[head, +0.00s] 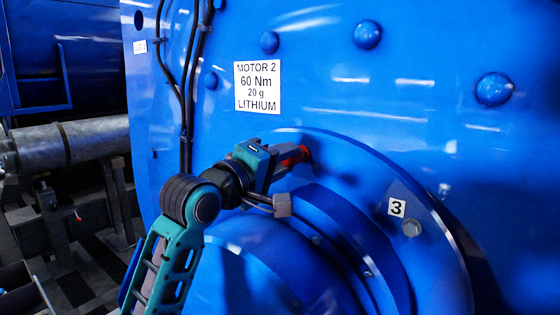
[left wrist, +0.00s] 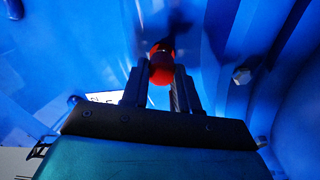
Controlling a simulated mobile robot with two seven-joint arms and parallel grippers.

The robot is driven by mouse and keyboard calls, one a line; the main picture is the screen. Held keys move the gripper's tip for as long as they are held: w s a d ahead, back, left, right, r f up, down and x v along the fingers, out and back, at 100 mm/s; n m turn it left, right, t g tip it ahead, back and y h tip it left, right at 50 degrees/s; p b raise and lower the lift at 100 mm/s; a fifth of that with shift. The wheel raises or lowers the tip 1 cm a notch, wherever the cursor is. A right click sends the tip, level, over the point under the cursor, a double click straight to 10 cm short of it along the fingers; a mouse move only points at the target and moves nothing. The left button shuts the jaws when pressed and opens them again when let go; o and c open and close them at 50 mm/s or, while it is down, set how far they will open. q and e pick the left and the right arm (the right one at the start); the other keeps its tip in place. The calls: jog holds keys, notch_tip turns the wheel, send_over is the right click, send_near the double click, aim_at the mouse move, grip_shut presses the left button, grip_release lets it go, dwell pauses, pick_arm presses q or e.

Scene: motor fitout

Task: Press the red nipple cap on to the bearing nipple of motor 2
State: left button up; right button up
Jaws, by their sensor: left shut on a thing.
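My left gripper (head: 290,158) is in front of the blue end face of motor 2 (head: 330,60), below and right of its white label (head: 257,87). It is shut on the red nipple cap (head: 303,152). In the left wrist view the cap (left wrist: 162,62) sits between the two dark fingertips, with its far end toward the blue surface. The bearing nipple cannot be made out; the cap and dark shadow cover that spot. I cannot tell whether the cap touches it. My right gripper is in neither view.
A round blue bearing housing (head: 340,215) bulges out below and right of the gripper. A bolt (head: 412,228) sits beside a plate marked 3 (head: 397,207). Black cables (head: 187,110) run down the motor face at left. A grey shaft (head: 75,140) lies farther left.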

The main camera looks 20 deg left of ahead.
pick_arm(q)
jog(key=shift+w+d, duration=0.2)
jog(key=shift+w, duration=0.35)
jog(key=o, duration=1.1)
jog(key=b+v, duration=0.1)
jog(key=v, duration=1.2)
jog(key=shift+d, duration=0.1)
